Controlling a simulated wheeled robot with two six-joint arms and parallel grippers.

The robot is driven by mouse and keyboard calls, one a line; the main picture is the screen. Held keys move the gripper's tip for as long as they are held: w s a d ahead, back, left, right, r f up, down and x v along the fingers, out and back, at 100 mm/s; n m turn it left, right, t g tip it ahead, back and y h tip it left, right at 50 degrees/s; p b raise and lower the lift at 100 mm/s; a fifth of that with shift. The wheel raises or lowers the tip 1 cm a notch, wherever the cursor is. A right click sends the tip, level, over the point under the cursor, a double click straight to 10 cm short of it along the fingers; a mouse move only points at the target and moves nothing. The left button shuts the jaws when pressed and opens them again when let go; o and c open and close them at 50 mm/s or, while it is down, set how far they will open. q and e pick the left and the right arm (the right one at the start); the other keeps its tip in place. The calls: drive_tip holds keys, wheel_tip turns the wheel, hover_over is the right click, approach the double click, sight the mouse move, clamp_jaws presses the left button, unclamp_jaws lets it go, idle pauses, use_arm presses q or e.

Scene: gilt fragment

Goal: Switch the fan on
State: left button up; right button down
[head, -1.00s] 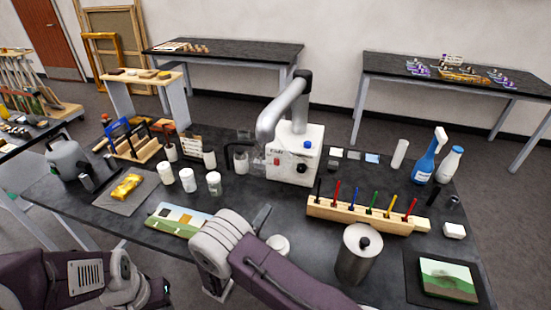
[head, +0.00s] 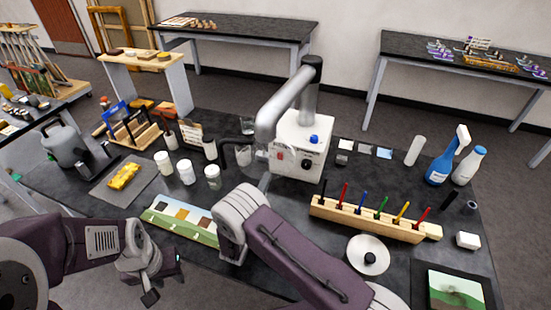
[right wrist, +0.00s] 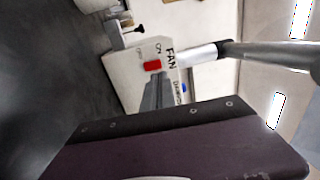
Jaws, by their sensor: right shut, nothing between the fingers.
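The fan unit is a white box (head: 300,135) with a thick grey suction arm (head: 284,105) rising from it, near the middle of the table. The right wrist view shows the red switch (right wrist: 152,65) beside the lettering "FAN". My right gripper (right wrist: 158,80) is shut and empty, its tips close to the switch; I cannot tell whether they touch. In the head view the right gripper (head: 265,180) is in front of the box. My left gripper (head: 162,280) is low at the left, its opening unclear.
A spray bottle (head: 448,160) stands further right.

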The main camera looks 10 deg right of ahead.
drive_tip(key=p+x, duration=0.1)
drive_tip(key=x, duration=0.8)
drive_tip(key=shift+w+r, duration=0.1)
drive_tip(key=shift+r, duration=0.1)
